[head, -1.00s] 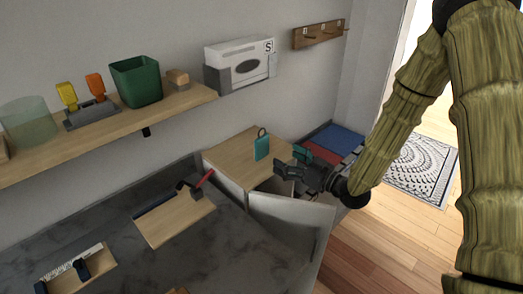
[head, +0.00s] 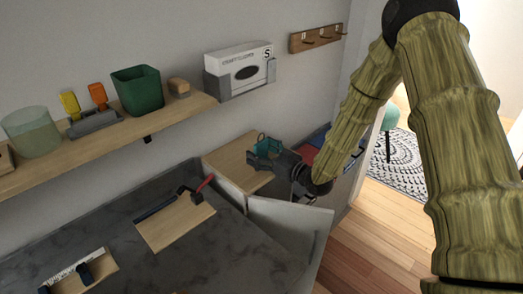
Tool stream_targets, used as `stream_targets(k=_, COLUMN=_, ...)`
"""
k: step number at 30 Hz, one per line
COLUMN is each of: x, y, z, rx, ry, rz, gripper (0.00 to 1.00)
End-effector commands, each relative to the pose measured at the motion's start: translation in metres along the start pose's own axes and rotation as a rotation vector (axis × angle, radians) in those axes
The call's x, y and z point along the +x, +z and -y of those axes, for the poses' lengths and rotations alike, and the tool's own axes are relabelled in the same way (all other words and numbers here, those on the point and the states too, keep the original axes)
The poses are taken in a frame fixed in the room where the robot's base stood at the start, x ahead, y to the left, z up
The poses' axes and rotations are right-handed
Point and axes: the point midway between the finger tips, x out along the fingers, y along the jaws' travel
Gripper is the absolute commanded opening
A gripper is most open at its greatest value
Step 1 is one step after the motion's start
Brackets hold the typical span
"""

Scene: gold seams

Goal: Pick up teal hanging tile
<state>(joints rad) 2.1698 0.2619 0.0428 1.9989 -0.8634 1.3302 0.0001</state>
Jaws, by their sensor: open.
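The teal hanging tile (head: 264,146) stands upright on the wooden cabinet top, its loop showing at the top. Most of it is hidden by my gripper.
The wooden cabinet top (head: 228,160) is clear left of the tile. The cabinet's pale door (head: 285,232) stands open in front. A shelf (head: 105,127) with a green bin (head: 138,88) and a wall-mounted box (head: 238,68) are above. Red and blue bins lie behind my gripper.

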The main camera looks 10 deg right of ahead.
Motion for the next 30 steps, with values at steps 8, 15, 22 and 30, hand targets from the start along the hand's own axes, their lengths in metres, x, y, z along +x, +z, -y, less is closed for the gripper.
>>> stream_targets(k=8, x=0.0047, y=0.0006, z=0.0002, rx=0.001, ry=0.000, rz=0.000, gripper=0.80)
stream_targets(k=15, x=0.0041, y=0.0006, z=-0.0001, rx=0.000, ry=0.000, rz=0.000, gripper=0.37)
stream_targets(k=22, x=0.0039, y=0.0003, z=-0.0003, rx=0.000, ry=0.001, rz=0.000, gripper=0.27)
stream_targets(k=30, x=0.0044, y=-0.0063, z=0.0000, rx=0.000, ry=0.000, rz=0.000, gripper=0.27)
